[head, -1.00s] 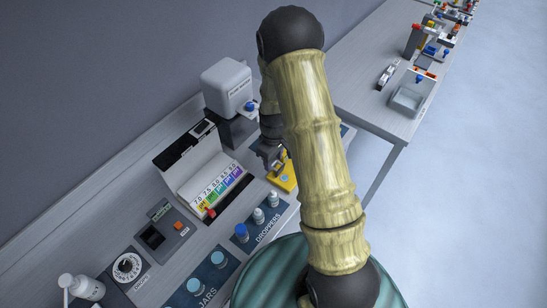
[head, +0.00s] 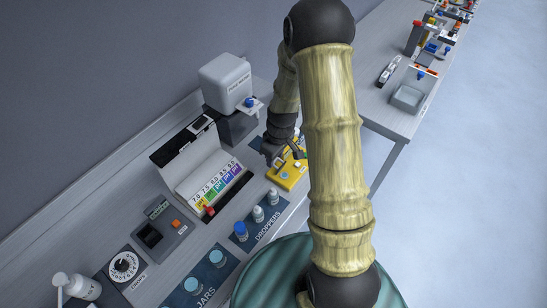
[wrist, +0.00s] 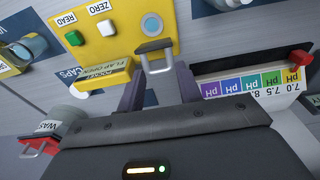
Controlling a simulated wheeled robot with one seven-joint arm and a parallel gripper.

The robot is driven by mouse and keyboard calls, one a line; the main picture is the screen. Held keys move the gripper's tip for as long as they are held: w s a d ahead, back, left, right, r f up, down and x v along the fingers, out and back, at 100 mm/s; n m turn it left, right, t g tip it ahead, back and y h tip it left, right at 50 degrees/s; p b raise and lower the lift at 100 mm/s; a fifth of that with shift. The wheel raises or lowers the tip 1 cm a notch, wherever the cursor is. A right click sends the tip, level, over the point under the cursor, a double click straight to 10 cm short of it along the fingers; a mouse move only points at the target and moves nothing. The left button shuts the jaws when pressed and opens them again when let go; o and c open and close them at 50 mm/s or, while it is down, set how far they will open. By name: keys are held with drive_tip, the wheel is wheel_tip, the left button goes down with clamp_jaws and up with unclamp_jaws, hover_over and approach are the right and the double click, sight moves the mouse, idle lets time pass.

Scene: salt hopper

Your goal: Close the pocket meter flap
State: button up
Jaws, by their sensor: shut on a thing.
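The yellow pocket meter (head: 287,176) lies on the bench below my gripper (head: 272,154). The wrist view shows its yellow face (wrist: 115,12) with a white button, a green button and a round window (wrist: 151,25). A yellow label block (wrist: 104,76) reading "FLAP OPEN" lies left of the fingers. A grey loop (wrist: 156,45), which looks like the flap's handle, sits between the fingertips (wrist: 158,82). My gripper is shut on this loop. The loop stands off the meter's face beside the round window. Its lower part and the hinge are hidden.
A colour pH chart (head: 220,186) with a red knob (head: 209,210) stands left of the meter. A grey dispenser (head: 228,84) is behind. A red lever (wrist: 38,146) shows low in the wrist view.

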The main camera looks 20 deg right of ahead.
sight(283, 165)
drive_tip(key=shift+s+d+t+y+b, duration=0.4)
drive_tip(key=shift+s+t+y+b, duration=0.15)
drive_tip(key=shift+t+b, duration=0.4)
drive_tip(key=shift+s+d+t+y+b, duration=0.4)
drive_tip(key=shift+t+y+b, duration=0.2)
drive_tip(key=shift+b, duration=0.5)
drive_tip(key=shift+s+d+f+t+y+b, duration=0.2)
drive_tip(key=shift+s+d+t+y+b, duration=0.15)
drive_tip(key=shift+s+t+y, duration=0.35)
drive_tip(key=shift+s+d+f+t+y+b, duration=0.15)
drive_tip(key=shift+s+d+t+y+b, duration=0.2)
drive_tip(key=shift+t, duration=0.5)
drive_tip(key=f+t+y+b, duration=0.1)
drive_tip(key=s+d+t+y+b, duration=0.1)
drive_tip(key=t+b, duration=0.1)
drive_tip(key=shift+s+f, duration=0.15)
drive_tip(key=shift+f, duration=0.2)
drive_tip(key=t+y+b, duration=0.1)
drive_tip(key=b, duration=0.1)
drive_tip(key=s+f+t+y+b, duration=0.1)
drive_tip(key=t+b, duration=0.1)
drive_tip(key=shift+d+f, duration=0.25)
drive_tip(key=shift+d, duration=0.05)
drive_tip(key=shift+y, duration=0.3)
drive_tip(key=o, duration=0.8)
drive_tip(key=shift+c, duration=0.2)
drive_tip(key=shift+r, duration=0.1)
